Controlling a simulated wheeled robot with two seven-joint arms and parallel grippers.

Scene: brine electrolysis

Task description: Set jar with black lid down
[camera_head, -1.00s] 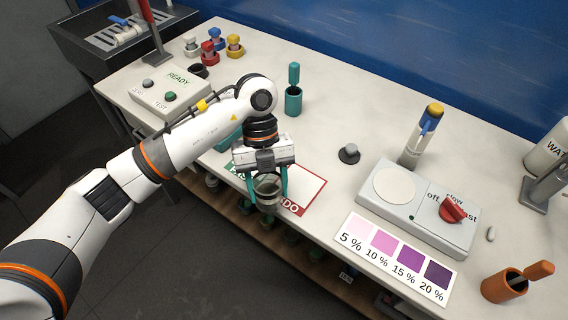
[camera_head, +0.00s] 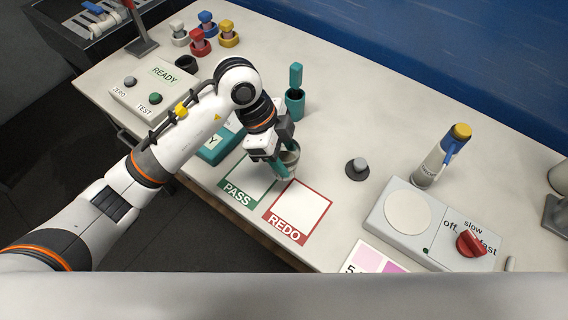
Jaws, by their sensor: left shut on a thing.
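My left gripper (camera_head: 280,162) has its teal fingers shut on a small clear glass jar (camera_head: 291,157). The jar looks roughly upright and is partly hidden by the fingers. It is over the back edges of the green-framed PASS card (camera_head: 240,198) and the red-framed REDO card (camera_head: 272,228). I cannot tell whether its base touches the bench. A black disc with a grey knob (camera_head: 357,168), which looks like a lid, lies apart on the bench to the right of the jar. My right gripper is not in view.
A teal holder (camera_head: 295,103) with a teal-handled tool stands behind the jar. A grey device with a red knob (camera_head: 470,243) is at right, with a yellow-topped bottle (camera_head: 440,155) behind it. A READY console (camera_head: 155,92) is at left. The bench between the jar and back wall is mostly clear.

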